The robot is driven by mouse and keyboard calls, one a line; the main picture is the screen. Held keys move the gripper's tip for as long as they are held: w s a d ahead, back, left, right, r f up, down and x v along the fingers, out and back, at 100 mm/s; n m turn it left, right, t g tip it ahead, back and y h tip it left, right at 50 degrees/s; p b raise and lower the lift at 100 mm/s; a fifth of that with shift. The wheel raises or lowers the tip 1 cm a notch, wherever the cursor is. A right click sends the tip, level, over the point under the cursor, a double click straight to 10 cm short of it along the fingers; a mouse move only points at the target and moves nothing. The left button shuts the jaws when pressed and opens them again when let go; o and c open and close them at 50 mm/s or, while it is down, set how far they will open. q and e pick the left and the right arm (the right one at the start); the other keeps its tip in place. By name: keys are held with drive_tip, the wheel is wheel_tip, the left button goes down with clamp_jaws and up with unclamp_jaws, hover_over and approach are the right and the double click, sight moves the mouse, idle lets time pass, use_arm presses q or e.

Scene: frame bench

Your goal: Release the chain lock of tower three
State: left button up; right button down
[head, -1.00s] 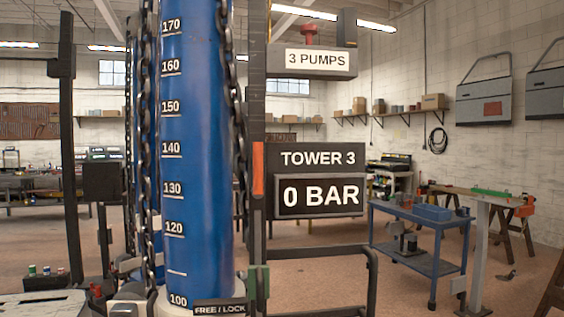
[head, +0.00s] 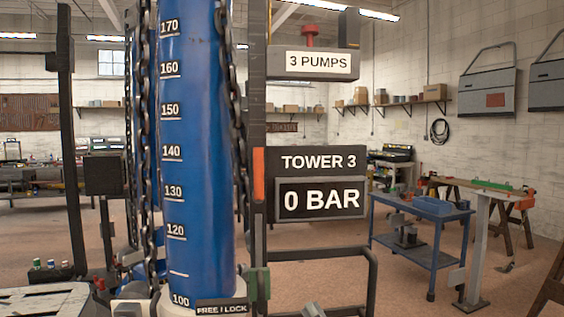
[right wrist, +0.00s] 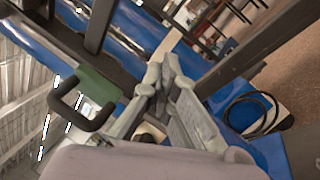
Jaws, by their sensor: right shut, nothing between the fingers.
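Tower three is a blue scaled column (head: 195,150) with dark chains (head: 150,150) hanging along its left side and another at its right edge. A sign (head: 320,185) beside it reads TOWER 3, 0 BAR. A FREE / LOCK plate (head: 221,308) is at the column's foot, and a green block (head: 258,283) sits on the dark post just right of it. In the right wrist view a green block (right wrist: 95,88) carries a black loop handle. My right gripper (right wrist: 165,70) is shut and empty, beside that block. In the head view only a grey bit of it (head: 312,311) shows at the bottom edge. My left gripper does not show.
A dark frame post (head: 257,130) stands close on the column's right, with bent dark rails (head: 372,285) below the sign. A 3 PUMPS box (head: 310,65) is above. A blue trolley (head: 425,215) and a pale stand (head: 478,250) are farther right. Open floor lies between.

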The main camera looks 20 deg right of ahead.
drive_tip(key=s+a+r+n+g+y, duration=0.1)
drive_tip(key=a+r+n+y, duration=0.1)
drive_tip(key=r+n+y, duration=0.75)
drive_tip(key=s+a+r+n+g+y, duration=0.15)
drive_tip(key=r+n+y, duration=0.25)
drive_tip(key=r+n, duration=1.05)
drive_tip(key=s+d+r+n+g+h, duration=0.2)
drive_tip(key=d+r+n+g, duration=0.3)
drive_tip(key=n, duration=1)
wheel_tip(320, 180, up, 6)
drive_tip(key=d, duration=0.3)
drive_tip(key=shift+f+n, duration=0.2)
drive_tip(key=shift+n, duration=0.2)
drive_tip(key=shift+w+a+g, duration=0.1)
drive_tip(key=shift+g, duration=0.15)
